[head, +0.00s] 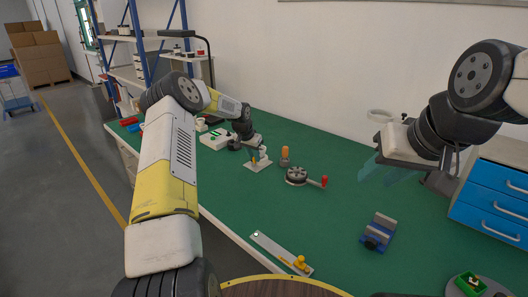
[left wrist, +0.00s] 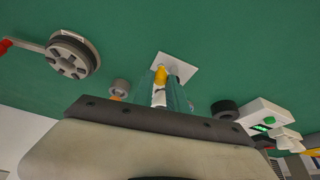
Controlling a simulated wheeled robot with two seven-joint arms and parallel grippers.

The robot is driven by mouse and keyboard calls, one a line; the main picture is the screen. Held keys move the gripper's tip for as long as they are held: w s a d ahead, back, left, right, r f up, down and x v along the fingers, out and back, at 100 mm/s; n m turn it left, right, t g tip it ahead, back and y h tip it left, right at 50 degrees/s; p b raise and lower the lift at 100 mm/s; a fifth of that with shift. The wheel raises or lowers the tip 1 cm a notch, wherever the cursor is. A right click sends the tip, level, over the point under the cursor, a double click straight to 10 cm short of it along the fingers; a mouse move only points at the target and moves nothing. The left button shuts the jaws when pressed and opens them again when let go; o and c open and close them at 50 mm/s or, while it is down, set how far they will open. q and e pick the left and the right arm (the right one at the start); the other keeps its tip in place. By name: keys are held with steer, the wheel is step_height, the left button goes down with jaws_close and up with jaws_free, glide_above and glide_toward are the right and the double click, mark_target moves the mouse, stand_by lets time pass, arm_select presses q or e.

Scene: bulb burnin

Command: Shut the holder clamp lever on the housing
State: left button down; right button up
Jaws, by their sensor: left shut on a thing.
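The holder (head: 257,165) is a small pale plate with a yellow lever (head: 253,160) and a whitish upright part (head: 263,151), which I take to be the housing. It stands at the back left of the green bench. My left gripper (head: 252,146) reaches down over it. In the left wrist view the fingers stand around a white part (left wrist: 158,98) with the yellow lever (left wrist: 162,73) at the fingertips, over the holder plate (left wrist: 182,65). The jaws seem shut on the lever; its angle is hard to tell. My right gripper (head: 388,172) is open and empty above the bench's right part.
A round grey fixture (head: 297,175) with a red-ended handle and an orange-topped cylinder (head: 285,157) stand right of the holder. A blue block fixture (head: 377,232) and a metal strip (head: 280,252) lie nearer. Blue drawers (head: 490,205) stand right.

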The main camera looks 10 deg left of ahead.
arm_select(q)
steer(key=a+m, duration=0.1)
steer(key=m, duration=0.1)
steer(key=a+m+g+h, duration=0.1)
steer(key=m, duration=0.2)
steer(key=shift+a+h, duration=0.1)
steer(key=shift+h, duration=0.2)
stand_by(0.4)
steer(key=c, duration=1.3)
jaws_free()
steer(key=shift+c, duration=0.2)
steer(key=v, duration=0.7)
steer(key=shift+a+r, duration=0.2)
steer(key=shift+r, duration=0.2)
steer(key=shift+s, duration=0.1)
